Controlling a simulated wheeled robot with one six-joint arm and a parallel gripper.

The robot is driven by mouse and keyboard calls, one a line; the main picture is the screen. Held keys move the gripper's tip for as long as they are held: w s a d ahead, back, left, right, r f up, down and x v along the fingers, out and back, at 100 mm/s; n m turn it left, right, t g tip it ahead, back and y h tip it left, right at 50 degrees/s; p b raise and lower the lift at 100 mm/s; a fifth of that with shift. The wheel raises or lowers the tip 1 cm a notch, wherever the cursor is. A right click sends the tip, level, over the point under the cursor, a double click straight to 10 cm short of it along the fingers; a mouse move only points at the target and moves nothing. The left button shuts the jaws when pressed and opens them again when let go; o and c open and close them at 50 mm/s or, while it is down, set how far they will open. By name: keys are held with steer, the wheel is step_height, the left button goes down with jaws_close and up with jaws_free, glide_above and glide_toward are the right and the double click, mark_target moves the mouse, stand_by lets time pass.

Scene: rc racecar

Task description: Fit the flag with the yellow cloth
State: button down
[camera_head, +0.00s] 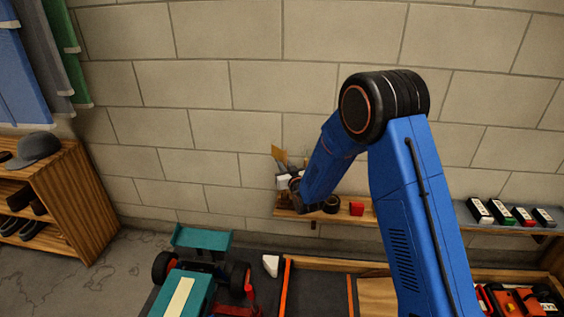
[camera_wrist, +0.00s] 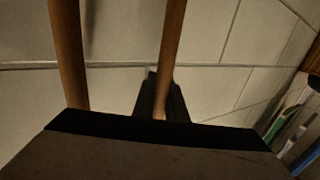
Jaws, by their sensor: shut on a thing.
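A yellow-orange cloth (camera_head: 279,154) shows small above the wall shelf, just up and left of my gripper (camera_head: 294,185). Grey and whitish shapes crowd around it, too small to tell apart. In the wrist view two wooden sticks run upward: one at the left (camera_wrist: 68,55) and one near the middle (camera_wrist: 171,55). The middle stick meets the dark finger of my gripper (camera_wrist: 160,100), which is shut on it. No cloth shows in the wrist view, so I cannot tell from there which flag this stick carries. The teal racecar (camera_head: 188,292) stands below, its rear wing (camera_head: 202,238) toward the wall.
The wall shelf (camera_head: 375,213) carries a red cup (camera_head: 356,209), a dark round thing (camera_head: 331,204) and several small boxes (camera_head: 500,212) at right. A wooden shelf unit (camera_head: 75,200) stands left. A white object (camera_head: 270,265) lies beside the car. An orange-red vehicle (camera_head: 520,300) is at lower right.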

steer(key=shift+f, duration=1.55)
steer(key=c, duration=1.7)
jaws_free()
steer(key=v, duration=1.7)
steer(key=shift+s, duration=0.2)
